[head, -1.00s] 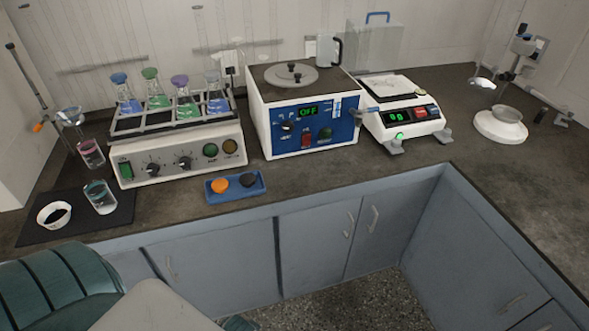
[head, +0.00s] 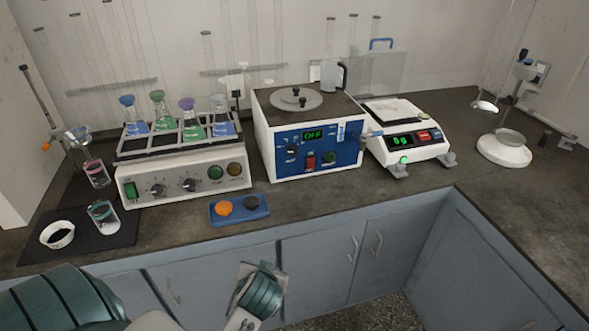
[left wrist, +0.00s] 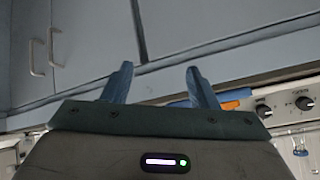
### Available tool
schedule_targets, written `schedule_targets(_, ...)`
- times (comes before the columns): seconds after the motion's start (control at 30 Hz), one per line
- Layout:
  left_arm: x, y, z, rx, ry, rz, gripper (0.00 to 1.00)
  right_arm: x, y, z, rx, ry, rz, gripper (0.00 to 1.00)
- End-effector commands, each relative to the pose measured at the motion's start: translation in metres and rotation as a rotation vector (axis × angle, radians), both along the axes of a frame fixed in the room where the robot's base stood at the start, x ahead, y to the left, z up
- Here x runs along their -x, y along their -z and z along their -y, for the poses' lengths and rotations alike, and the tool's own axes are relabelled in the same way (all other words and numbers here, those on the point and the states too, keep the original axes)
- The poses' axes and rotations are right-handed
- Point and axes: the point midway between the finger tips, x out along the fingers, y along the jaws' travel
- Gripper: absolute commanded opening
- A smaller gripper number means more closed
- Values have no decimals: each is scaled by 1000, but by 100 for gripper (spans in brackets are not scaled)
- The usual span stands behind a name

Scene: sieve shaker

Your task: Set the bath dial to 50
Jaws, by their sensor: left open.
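The water bath (head: 262,135) is a white box with a blue front panel and a round lid on top. A small black dial (head: 293,148) sits on the left of its panel, beside a green display (head: 313,135) reading OFF. The dial's exact setting is too small to read. A red switch (head: 310,160) and a green one (head: 329,158) are below the display. My left gripper (left wrist: 158,84) is open and empty in the left wrist view, its two blue fingers apart in front of the cabinets. Its fingertips are not clear in the head view. My right gripper is not visible.
A shaker (head: 211,178) with colored flasks stands left of the bath, and a balance (head: 410,150) stands right. A blue tray (head: 239,216) with orange and black items lies in front. Glassware and a bowl (head: 57,235) are at left. The counter before the bath is clear.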

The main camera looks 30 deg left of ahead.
Motion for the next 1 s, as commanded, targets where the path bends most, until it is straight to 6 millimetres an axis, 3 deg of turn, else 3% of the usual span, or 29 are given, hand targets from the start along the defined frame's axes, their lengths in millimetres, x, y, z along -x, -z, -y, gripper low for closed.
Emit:
schedule_targets(0.2, -84, -51, -19, -134, -153, 298, 53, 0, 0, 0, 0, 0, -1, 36)
schedule_targets(0.4, -162, -118, -15, -266, -206, 591, 53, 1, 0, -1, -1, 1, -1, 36)
schedule_targets(0.53, -187, -144, -9, -310, -200, 687, 53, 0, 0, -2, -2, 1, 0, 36)
schedule_targets(0.67, -198, -155, -9, -329, -195, 721, 53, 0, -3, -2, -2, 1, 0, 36)
schedule_targets(1.0, -238, -157, -51, -332, -194, 719, 53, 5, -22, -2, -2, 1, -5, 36)
